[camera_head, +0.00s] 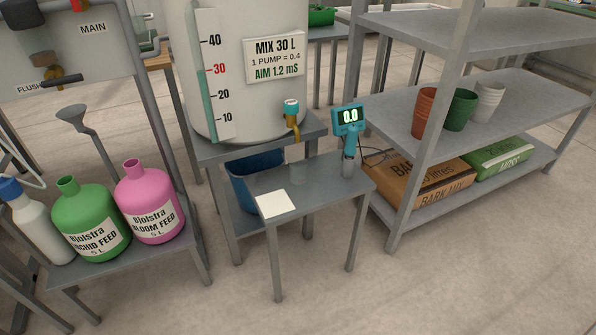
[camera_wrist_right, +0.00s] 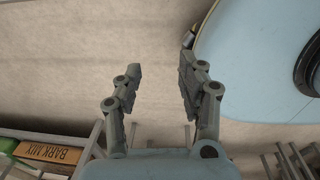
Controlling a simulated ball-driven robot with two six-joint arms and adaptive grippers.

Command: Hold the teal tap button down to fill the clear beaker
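The teal tap button (camera_head: 291,105) tops a brass tap (camera_head: 294,124) low on the front of the white mixing tank (camera_head: 262,75). No gripper shows in the head view. In the right wrist view my right gripper (camera_wrist_right: 161,68) is open, with nothing between its fingers, over bare floor. It is away from the tap and beaker. My left gripper is not in view.
A teal meter (camera_head: 349,121) reading 0.0 stands right of the beaker. A pale card (camera_head: 275,204) lies at the table's front left. A blue bin (camera_head: 243,180) is behind the table. Green (camera_head: 90,218) and pink (camera_head: 149,200) feed bottles stand left. Shelving (camera_head: 425,98) stands right.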

